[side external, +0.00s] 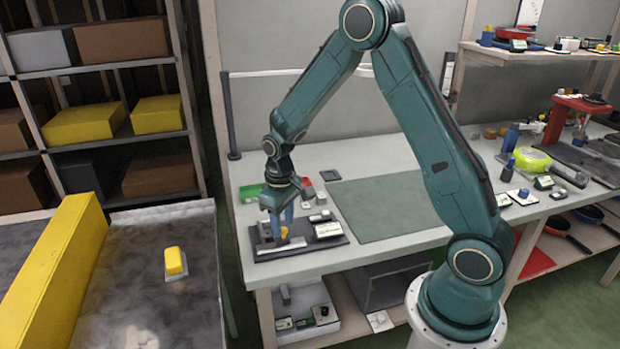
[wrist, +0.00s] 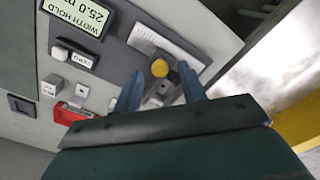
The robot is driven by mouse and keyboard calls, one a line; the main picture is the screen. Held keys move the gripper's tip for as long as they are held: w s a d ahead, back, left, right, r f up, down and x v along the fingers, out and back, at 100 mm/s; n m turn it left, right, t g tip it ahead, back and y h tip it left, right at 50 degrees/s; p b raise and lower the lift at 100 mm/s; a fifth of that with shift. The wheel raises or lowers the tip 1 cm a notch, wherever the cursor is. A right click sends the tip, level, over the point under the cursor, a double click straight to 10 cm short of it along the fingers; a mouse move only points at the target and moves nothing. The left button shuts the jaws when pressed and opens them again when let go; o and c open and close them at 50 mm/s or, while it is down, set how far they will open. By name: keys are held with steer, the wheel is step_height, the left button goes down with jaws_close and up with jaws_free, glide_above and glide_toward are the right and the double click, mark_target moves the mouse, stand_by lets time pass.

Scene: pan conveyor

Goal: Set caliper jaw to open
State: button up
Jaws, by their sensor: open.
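A dark caliper panel (side external: 300,245) lies on the near left part of the bench. Its display (side external: 328,230) also shows in the wrist view (wrist: 78,15), upside down, reading "WIDTH HOLD" and 25.0. A pale strip (wrist: 165,45) runs along one panel edge. A yellow knob (wrist: 159,68) sits beside the strip on a grey block; it also shows in the side view (side external: 284,233). My gripper (wrist: 159,75) is open, its blue fingers on either side of the knob. Whether they touch it, I cannot tell. The jaw opening itself is not clear.
On the panel are a button marked ZERO (wrist: 83,58) and small pale blocks. A red tray (wrist: 70,114) lies beside the panel. A green mat (side external: 385,208) lies to the right. A conveyor with a yellow item (side external: 175,261) and a yellow rail (side external: 62,262) stands left.

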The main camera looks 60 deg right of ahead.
steer(key=shift+f, duration=0.6)
steer(key=shift+c, duration=0.2)
jaws_close()
steer(key=shift+s+d, duration=1.45)
steer(key=shift+d, duration=0.05)
steer(key=shift+o, duration=0.2)
jaws_free()
steer(key=shift+r, duration=0.15)
step_height(320, 180, up, 14)
